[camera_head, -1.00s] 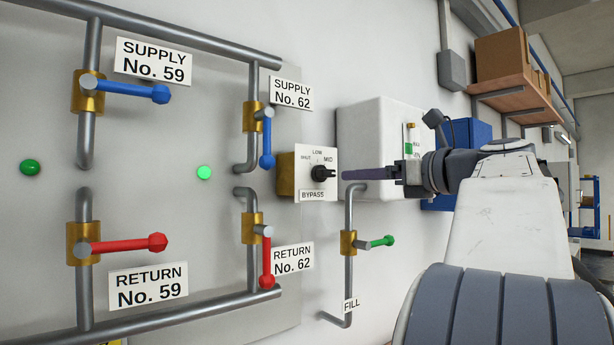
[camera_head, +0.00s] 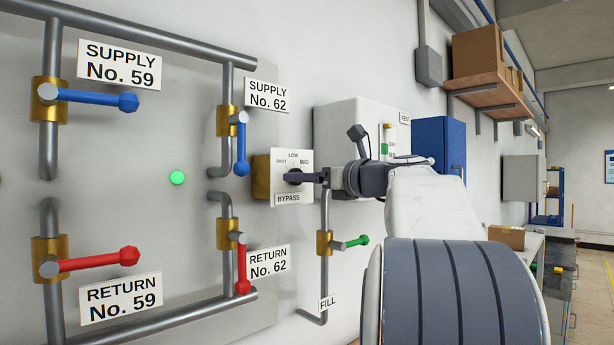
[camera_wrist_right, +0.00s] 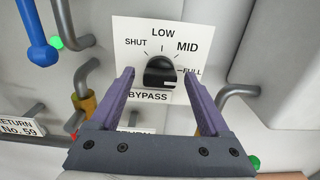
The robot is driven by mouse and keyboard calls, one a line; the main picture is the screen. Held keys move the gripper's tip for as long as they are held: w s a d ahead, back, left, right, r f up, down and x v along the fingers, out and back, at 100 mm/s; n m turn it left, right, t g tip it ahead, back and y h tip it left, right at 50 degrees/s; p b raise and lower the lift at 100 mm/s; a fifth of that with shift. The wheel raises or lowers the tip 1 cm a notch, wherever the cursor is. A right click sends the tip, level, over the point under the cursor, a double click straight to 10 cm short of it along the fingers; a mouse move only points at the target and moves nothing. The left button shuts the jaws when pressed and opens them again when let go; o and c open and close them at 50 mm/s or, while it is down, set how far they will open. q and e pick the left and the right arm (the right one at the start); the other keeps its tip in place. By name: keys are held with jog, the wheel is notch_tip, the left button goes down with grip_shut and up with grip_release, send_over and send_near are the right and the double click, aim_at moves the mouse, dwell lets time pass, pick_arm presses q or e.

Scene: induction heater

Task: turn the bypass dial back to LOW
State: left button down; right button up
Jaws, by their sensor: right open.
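The bypass dial is a black round knob (camera_wrist_right: 160,72) on a white plate (camera_wrist_right: 125,30) marked SHUT, LOW, MID and FULL, with BYPASS below. In the head view the plate (camera_head: 280,160) shows on a brass-coloured box, and the fingers partly hide the knob. My right gripper (camera_head: 298,177) reaches the dial from the right. In the right wrist view its two purple fingers (camera_wrist_right: 157,76) are open, one on each side of the knob, with visible gaps. My left gripper is out of view.
The FILL pipe (camera_head: 325,225) with a green lever (camera_head: 357,241) is below the dial. A white cabinet (camera_head: 335,130) is close behind my right gripper. Blue (camera_head: 241,150) and red (camera_head: 243,270) No. 62 levers hang to the left.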

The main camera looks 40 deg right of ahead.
jog(key=shift+c, duration=0.3)
grip_shut()
jog(key=n+b, duration=0.9)
jog(key=n, duration=0.8)
jog(key=shift+f+n, duration=0.1)
jog(key=shift+n, duration=0.5)
